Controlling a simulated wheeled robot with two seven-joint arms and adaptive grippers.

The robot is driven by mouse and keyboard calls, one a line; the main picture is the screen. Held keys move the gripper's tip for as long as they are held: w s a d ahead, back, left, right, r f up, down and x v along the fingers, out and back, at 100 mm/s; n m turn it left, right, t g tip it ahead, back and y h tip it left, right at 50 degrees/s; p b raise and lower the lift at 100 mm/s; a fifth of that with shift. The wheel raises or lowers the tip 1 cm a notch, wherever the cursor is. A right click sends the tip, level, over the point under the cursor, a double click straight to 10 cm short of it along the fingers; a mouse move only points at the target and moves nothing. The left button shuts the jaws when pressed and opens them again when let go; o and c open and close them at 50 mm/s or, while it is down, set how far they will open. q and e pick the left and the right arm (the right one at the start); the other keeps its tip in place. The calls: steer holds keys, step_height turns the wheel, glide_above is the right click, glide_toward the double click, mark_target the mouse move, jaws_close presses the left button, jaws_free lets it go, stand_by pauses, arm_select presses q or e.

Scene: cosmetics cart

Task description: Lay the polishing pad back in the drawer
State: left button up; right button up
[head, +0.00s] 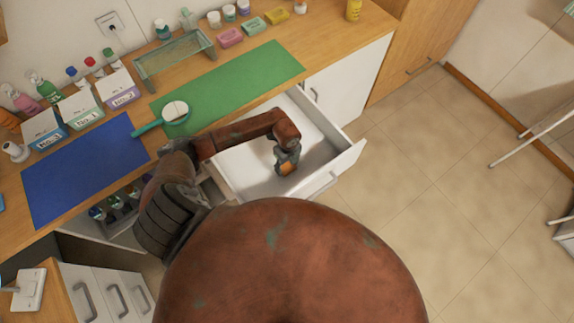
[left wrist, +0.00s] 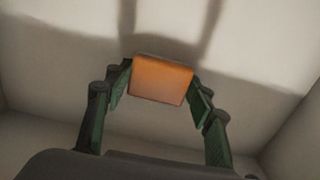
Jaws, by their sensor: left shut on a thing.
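An orange polishing pad (left wrist: 161,80) is between the two fingers of my left gripper (left wrist: 158,88) in the left wrist view. The fingers touch it on both sides. In the head view my left gripper (head: 287,165) points down inside the open white drawer (head: 345,160), and a bit of the orange pad (head: 287,168) shows at its fingers. The drawer floor around the pad is bare and white. I cannot tell whether the pad touches the floor. My right gripper is not in view.
The drawer is pulled out from the counter under a green mat (head: 230,88).

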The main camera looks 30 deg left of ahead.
mark_target(287, 167)
arm_select(q)
steer(key=shift+f, duration=0.1)
steer(key=o, duration=1.1)
step_height(287, 167, up, 12)
steer(key=shift+d, duration=0.1)
